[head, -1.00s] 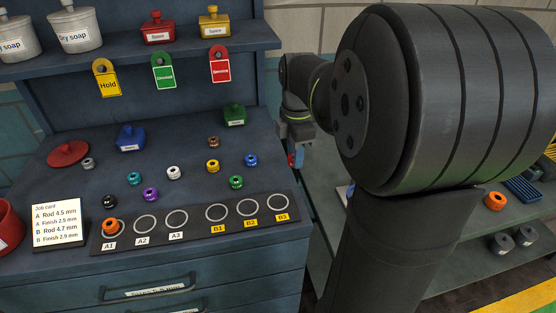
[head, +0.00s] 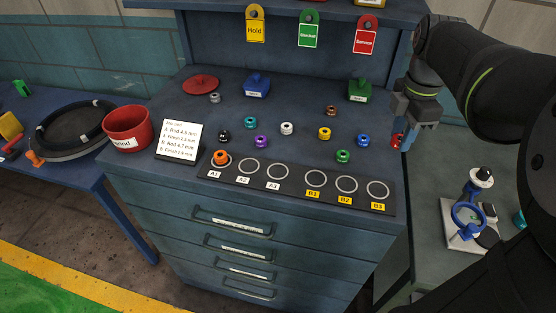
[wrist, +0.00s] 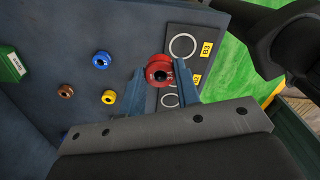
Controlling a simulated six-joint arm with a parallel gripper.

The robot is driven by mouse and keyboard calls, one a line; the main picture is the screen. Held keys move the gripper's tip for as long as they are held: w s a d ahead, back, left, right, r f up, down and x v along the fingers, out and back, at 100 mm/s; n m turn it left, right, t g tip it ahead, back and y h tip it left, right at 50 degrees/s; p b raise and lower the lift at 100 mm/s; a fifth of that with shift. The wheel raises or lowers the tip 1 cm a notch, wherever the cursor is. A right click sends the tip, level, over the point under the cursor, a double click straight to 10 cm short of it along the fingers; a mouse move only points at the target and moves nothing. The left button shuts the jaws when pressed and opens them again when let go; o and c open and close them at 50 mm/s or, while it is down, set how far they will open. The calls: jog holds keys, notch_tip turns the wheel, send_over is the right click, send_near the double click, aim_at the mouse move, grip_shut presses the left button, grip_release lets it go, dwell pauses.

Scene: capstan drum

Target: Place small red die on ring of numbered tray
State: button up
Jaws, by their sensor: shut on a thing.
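My gripper (head: 407,118) is shut on the small red die (head: 397,140), a round ring-like piece with a central hole. In the wrist view the red die (wrist: 159,70) sits between the fingertips, in front of the tray's edge. In the head view it is held above the right edge of the bench top. The numbered tray (head: 296,190) is a dark strip along the bench's front, with rings A1, A2, A3, B1, B2 and B3. An orange die (head: 221,157) sits on ring A1; the other rings look empty. Ring B3 (wrist: 182,46) shows beside the die in the wrist view.
Several coloured dies stand loose behind the tray, including blue (head: 363,140), green (head: 343,156) and yellow (head: 324,133). A job card (head: 180,140) and red bin (head: 127,128) are at left. Space above the tray is clear.

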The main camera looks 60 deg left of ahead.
jog(key=s+a+n, duration=0.4)
jog(key=s+a, duration=0.5)
jog(key=n, duration=0.3)
send_over(249, 165)
notch_tip(249, 165, down, 6)
jog(key=shift+d+f, duration=0.1)
jog(key=shift+f, duration=2.1)
jog(key=o, duration=0.6)
jog(key=shift+f, duration=0.15)
jog(key=o, duration=0.5)
jog(key=shift+c, duration=0.2)
